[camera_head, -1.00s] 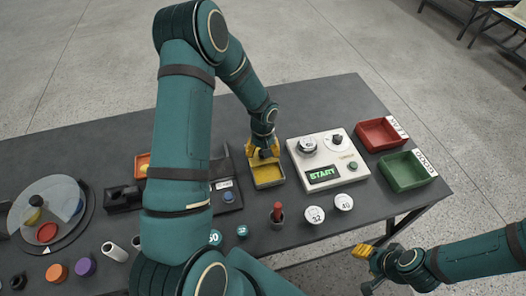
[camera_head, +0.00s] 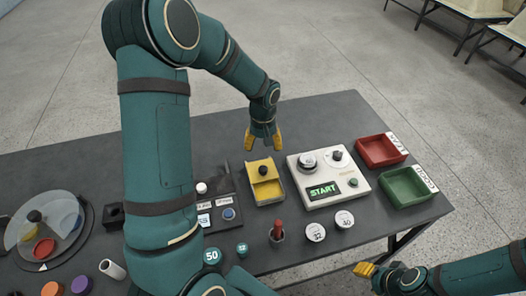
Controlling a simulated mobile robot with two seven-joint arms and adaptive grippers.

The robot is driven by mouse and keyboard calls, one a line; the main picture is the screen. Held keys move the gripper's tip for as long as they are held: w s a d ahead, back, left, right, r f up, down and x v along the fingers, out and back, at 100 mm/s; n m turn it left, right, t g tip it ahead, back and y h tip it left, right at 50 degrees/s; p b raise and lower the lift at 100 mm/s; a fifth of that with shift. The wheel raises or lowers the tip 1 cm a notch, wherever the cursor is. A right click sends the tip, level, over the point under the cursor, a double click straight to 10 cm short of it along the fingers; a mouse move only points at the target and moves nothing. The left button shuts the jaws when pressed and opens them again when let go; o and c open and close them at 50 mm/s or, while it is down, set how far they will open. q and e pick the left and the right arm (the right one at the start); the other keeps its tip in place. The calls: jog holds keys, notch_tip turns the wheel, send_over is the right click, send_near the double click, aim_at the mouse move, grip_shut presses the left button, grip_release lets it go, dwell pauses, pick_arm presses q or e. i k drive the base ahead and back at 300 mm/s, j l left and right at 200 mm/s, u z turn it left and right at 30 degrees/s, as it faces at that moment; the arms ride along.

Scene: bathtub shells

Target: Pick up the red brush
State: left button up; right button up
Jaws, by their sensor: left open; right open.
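The red brush (camera_head: 278,228) appears to be the upright red-topped piece in a small dark holder near the table's front edge. My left gripper (camera_head: 264,146) is open and empty, pointing down behind the yellow tray (camera_head: 268,192), well back from the red brush. My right gripper (camera_head: 366,271) is at the lower right, in front of the table and apart from the brush; its fingers are small in view and it holds nothing that I can see.
White discs marked 32 (camera_head: 315,232) and 40 (camera_head: 345,219) stand right of the brush. A white START panel (camera_head: 328,176), a red bin (camera_head: 381,151) and a green bin (camera_head: 405,187) are behind. Teal discs marked 50 (camera_head: 212,257) and 12 (camera_head: 242,249) lie left.

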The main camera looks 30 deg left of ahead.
aim_at(278, 222)
jog(key=k, duration=1)
